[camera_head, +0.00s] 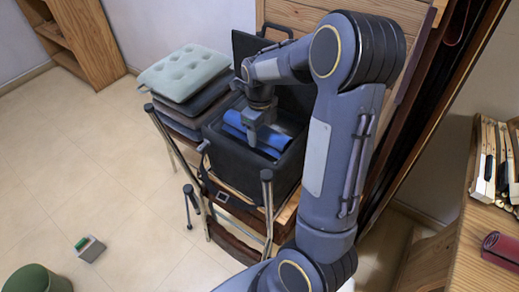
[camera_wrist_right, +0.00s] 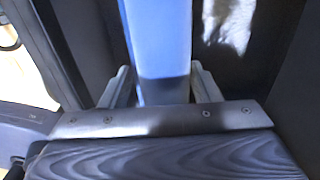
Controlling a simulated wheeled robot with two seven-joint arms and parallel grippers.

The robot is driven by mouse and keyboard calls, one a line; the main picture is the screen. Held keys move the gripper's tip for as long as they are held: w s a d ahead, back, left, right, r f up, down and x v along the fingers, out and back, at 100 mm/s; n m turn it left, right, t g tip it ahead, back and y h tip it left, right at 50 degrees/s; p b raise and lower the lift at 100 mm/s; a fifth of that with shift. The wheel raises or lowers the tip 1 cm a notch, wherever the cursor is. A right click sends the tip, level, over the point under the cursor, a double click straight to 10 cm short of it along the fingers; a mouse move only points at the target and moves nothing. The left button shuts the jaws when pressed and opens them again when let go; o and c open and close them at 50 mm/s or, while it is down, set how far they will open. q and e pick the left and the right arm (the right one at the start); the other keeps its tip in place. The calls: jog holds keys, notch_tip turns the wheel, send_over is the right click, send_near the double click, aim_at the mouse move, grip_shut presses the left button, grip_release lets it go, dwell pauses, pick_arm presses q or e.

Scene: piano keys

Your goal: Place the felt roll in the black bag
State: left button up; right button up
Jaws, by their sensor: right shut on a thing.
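The black bag (camera_head: 225,151) stands open on a wooden seat, its lid raised at the back. My right gripper (camera_head: 252,138) reaches down into the bag opening from above. It is shut on a blue felt roll (camera_head: 234,119), which lies at a slant inside the bag's mouth. In the right wrist view the blue roll (camera_wrist_right: 158,45) runs up between the two fingers. More blue shows below the gripper; I cannot tell whether it is the same roll. Whether the roll touches the bag floor is hidden. My left gripper is not in view.
Stacked cushions (camera_head: 185,73) sit left of the bag. Metal chair legs stand around it. A dark red roll (camera_head: 503,250) and piano keys (camera_head: 490,160) lie on the wooden bench at right.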

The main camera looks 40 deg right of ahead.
aim_at(260, 155)
jog(key=shift+f+b, duration=0.5)
jog(key=shift+f, duration=3.1)
jog(key=shift+f, duration=0.1)
jog(key=o, duration=1.1)
jog(key=shift+r, duration=0.35)
notch_tip(260, 155, up, 12)
jog(key=shift+f+p, duration=0.2)
jog(key=shift+p, duration=0.9)
